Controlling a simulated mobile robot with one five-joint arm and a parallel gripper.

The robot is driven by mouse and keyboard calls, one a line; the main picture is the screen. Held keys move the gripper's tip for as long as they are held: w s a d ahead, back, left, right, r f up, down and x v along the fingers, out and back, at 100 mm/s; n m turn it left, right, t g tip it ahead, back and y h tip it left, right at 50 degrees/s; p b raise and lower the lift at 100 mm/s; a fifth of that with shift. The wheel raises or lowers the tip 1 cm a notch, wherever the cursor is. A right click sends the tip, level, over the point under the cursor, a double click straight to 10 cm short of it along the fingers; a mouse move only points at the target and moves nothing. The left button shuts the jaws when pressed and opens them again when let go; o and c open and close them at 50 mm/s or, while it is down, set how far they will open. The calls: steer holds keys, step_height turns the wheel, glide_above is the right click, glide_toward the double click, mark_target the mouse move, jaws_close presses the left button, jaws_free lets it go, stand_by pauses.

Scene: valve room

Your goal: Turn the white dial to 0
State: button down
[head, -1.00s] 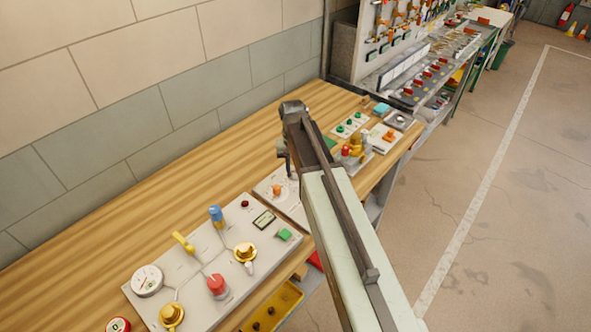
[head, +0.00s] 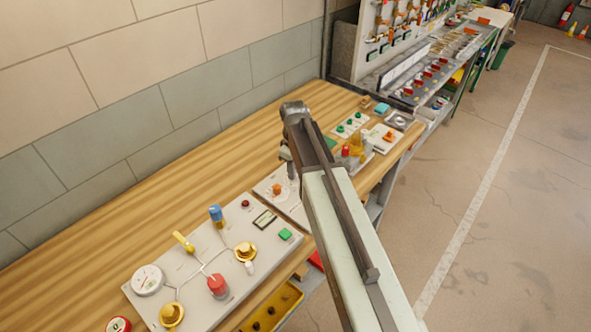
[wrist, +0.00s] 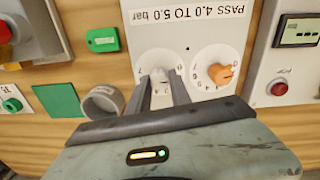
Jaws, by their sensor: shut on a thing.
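In the wrist view the white dial (wrist: 159,75) sits on a pale panel (wrist: 188,18), ringed by small dark digits. My gripper (wrist: 161,84) is shut on the dial's knob, with one finger on each side. The fingers hide part of the scale, and I cannot tell which digit the dial points to. An orange dial (wrist: 220,73) with its own digits is just to the right on the same panel. In the head view my gripper (head: 290,165) reaches down to this panel, and my arm hides the white dial; the orange dial (head: 277,189) shows beside it.
The panel has an upside-down "PASS 4.0 TO 5.0 bar" label. A larger panel (head: 190,283) with a gauge, knobs and a yellow lever lies at the near left. Bare wood lies along the wall.

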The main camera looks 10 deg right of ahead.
steer(key=shift+d+n, duration=0.1)
steer(key=shift+n, duration=1.4)
steer(key=c, duration=1.2)
jaws_free()
steer(key=shift+o, duration=0.2)
step_height(320, 180, up, 8)
steer(key=p, duration=0.8)
steer(key=shift+f, duration=0.1)
